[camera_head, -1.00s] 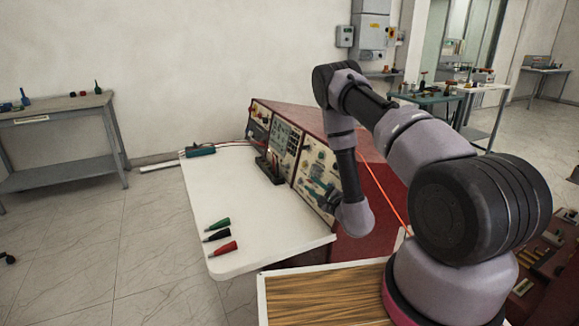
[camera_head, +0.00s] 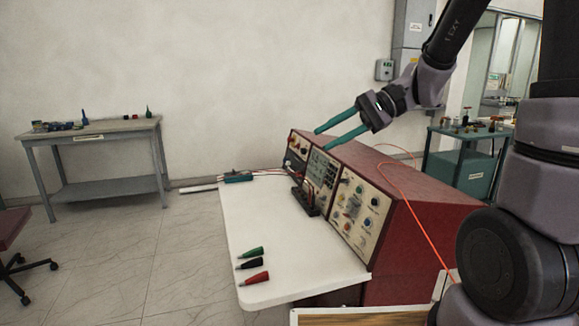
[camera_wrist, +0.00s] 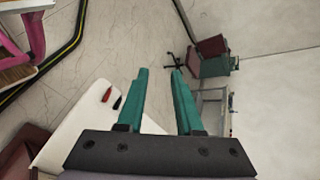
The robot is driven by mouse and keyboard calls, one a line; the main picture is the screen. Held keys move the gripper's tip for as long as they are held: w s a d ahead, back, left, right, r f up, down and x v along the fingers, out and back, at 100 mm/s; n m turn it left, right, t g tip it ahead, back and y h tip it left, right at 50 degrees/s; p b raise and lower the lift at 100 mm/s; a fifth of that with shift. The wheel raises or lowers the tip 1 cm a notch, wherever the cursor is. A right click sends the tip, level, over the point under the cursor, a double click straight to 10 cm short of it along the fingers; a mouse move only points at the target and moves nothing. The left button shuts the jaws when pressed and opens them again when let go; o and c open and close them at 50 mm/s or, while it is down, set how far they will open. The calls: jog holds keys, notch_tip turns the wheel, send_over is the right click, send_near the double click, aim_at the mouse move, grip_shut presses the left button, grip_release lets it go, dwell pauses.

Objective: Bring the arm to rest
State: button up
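My gripper (camera_head: 336,125) is in the air above the red control console (camera_head: 420,225), its two teal fingers pointing left and slightly down. The fingers are spread apart with nothing between them. In the wrist view the same open fingers (camera_wrist: 158,72) show against the floor. My arm comes in from the right side of the head view. No object touches the gripper.
A white table (camera_head: 262,214) holds green (camera_head: 252,252), black (camera_head: 250,264) and red (camera_head: 256,278) cone-shaped plugs. A teal device (camera_head: 238,177) lies at its back. A grey workbench (camera_head: 92,137) stands left, a teal cart (camera_head: 452,165) right. Floor between bench and table is clear.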

jog(key=s+d+r+t+h, duration=0.3)
jog(key=d+t+h, duration=0.1)
jog(key=d, duration=0.4)
jog(key=s+d+r+t+h, duration=0.3)
jog(key=d+r+t+h, duration=0.1)
jog(key=d, duration=0.4)
jog(key=shift+s+n+t+h, duration=0.35)
jog(key=shift+t+h, duration=0.15)
jog(key=shift+h, duration=0.6)
